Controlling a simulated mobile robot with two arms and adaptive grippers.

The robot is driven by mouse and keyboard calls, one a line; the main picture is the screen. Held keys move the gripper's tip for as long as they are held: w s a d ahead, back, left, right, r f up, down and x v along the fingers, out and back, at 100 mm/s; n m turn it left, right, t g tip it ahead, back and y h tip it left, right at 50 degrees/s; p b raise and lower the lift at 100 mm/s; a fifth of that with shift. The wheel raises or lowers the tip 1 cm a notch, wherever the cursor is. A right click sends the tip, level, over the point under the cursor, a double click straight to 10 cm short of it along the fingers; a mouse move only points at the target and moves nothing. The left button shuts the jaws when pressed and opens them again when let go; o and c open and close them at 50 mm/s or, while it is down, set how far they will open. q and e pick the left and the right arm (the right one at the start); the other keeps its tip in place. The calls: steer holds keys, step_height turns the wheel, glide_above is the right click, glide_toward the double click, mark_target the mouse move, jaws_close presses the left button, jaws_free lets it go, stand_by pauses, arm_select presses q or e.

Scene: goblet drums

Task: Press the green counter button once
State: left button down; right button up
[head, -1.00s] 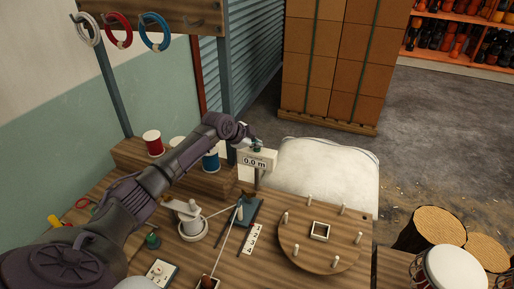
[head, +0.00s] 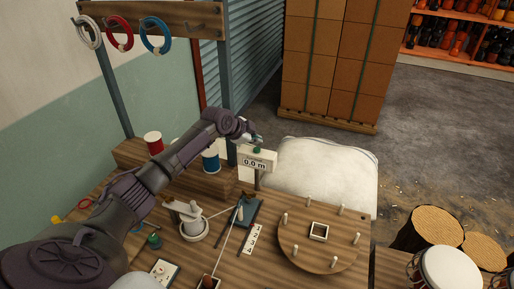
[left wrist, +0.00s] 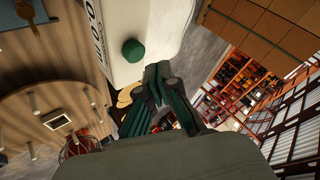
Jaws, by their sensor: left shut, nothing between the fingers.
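The counter (head: 257,161) is a white box on a post at the back of the bench, and its display reads 0.0 m. The green button (head: 257,150) sits on its top face. In the left wrist view the round green button (left wrist: 134,51) stands out from the white box (left wrist: 150,18). My left gripper (head: 257,141) is just above and behind the button in the head view. In the left wrist view its closed dark fingers (left wrist: 160,76) are beside the button, with a gap between them. Nothing is held. My right gripper is not in view.
A round wooden board with pegs (head: 318,246) lies on the bench to the right. A winding post (head: 192,222) and thread spools (head: 210,161) are near my left arm. A white sack (head: 325,175) is behind the bench.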

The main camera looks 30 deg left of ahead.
mark_target(256, 150)
arm_select(q)
step_height(256, 150, up, 4)
steer(key=p, duration=0.2)
steer(key=shift+r+p, duration=0.2)
steer(key=shift+p, duration=0.2)
steer(key=shift+f, duration=0.1)
stand_by(0.4)
